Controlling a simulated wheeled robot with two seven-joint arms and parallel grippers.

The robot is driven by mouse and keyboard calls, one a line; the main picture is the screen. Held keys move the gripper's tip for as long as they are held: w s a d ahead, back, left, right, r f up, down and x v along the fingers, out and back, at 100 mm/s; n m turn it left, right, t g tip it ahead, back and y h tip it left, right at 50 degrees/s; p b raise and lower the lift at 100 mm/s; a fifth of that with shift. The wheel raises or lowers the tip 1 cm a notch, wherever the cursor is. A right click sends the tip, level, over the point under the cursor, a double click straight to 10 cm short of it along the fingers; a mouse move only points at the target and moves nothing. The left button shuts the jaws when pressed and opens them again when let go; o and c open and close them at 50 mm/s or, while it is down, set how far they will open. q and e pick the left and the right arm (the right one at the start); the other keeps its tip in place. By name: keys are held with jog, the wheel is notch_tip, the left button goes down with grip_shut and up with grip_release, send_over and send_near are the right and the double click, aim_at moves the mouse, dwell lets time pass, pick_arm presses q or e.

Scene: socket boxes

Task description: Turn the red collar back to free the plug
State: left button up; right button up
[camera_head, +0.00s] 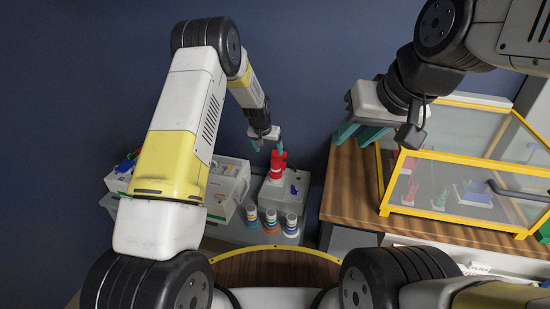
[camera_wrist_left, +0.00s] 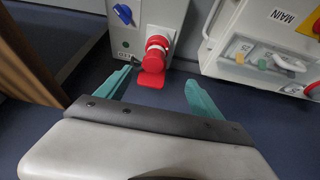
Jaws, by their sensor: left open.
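A red plug with a round red collar (camera_wrist_left: 157,48) sits on the face of a light grey socket box (camera_wrist_left: 128,42) in the left wrist view. A flat red flap (camera_wrist_left: 150,80) hangs at its near side. In the head view the red plug (camera_head: 277,165) stands up on the socket box (camera_head: 290,184). My left gripper (camera_head: 267,145) is just above it, with teal fingers apart. In the left wrist view the left gripper (camera_wrist_left: 157,92) has nothing between its fingertips, and the collar lies just beyond them.
A blue switch (camera_wrist_left: 122,13) is on the socket box beside the plug. A second white box labelled MAIN (camera_wrist_left: 265,50) stands close by. Striped cylinders (camera_head: 271,218) stand in front. A yellow-framed clear case (camera_head: 460,180) sits on the wooden table (camera_head: 350,185) at right.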

aim_at(274, 167)
pick_arm(q)
jog(key=f, duration=0.2)
jog(key=d+f, duration=0.1)
jog(key=f, duration=0.2)
jog(key=w+f, duration=0.1)
jog(key=f, duration=0.1)
jog(key=shift+d+f, duration=0.3)
jog(key=shift+f, duration=0.05)
jog(key=x, duration=0.7)
jog(key=c, duration=1.4)
jog(key=shift+d, duration=0.1)
